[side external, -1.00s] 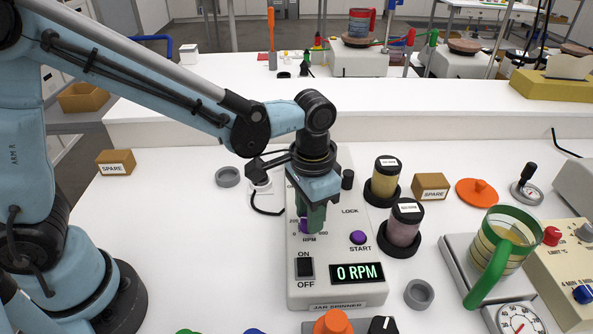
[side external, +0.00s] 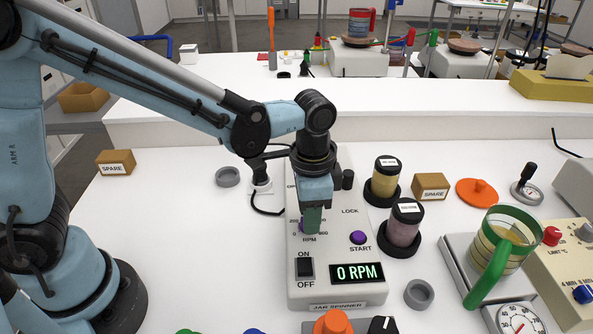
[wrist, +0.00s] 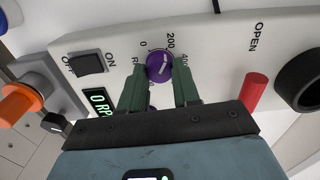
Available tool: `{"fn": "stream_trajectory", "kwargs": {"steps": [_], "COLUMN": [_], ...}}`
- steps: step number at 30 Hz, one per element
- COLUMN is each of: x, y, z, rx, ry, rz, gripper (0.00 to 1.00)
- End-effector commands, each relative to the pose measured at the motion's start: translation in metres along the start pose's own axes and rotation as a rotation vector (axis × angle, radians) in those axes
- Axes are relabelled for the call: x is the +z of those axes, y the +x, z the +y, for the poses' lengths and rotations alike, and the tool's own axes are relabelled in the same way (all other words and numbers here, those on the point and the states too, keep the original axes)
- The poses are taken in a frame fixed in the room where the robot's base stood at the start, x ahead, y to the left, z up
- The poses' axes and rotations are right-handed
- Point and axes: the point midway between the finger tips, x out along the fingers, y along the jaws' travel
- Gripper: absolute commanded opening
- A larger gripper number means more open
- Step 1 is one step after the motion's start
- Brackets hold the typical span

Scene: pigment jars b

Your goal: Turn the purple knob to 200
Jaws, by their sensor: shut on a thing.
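The purple knob (wrist: 160,65) is on the face of the jar spinner (side external: 335,292), with 0, 200 and higher marks around it. My gripper (wrist: 159,84) has its two green fingers on either side of the knob, shut on it. In the wrist view, a pale line on the knob slants toward the upper right, roughly toward the 200 side; its exact setting is hard to tell. In the side view, the green fingers (side external: 313,219) hide most of the knob. The display (side external: 357,273) reads 0 RPM.
The ON/OFF switch (side external: 305,267) and purple START button (side external: 358,237) are close to my fingers. Two labelled jars (side external: 386,180) (side external: 404,223) stand right of the spinner in dark holders. A grey ring (side external: 419,294) lies nearby. The table left of the spinner is mostly clear.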

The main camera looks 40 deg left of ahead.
Motion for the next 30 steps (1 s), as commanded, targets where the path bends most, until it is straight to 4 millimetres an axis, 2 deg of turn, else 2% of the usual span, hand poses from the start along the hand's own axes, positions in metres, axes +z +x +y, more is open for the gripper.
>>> {"fn": "stream_trajectory", "kwargs": {"steps": [4,5,9,20,26,30], "x": [0.000,0.000,0.000,0.000,0.000,0.000], "y": [0.000,0.000,0.000,-0.003,-0.023,-0.047], "z": [0.000,0.000,0.000,0.000,0.000,0.000], "rx": [0.000,0.000,0.000,0.000,0.000,0.000], "ry": [-0.001,-0.001,-0.001,-0.001,-0.001,-0.001], "rz": [0.000,0.000,0.000,0.000,0.000,0.000], "gripper": [0.01,0.34,0.56,0.57,0.57,0.57]}}
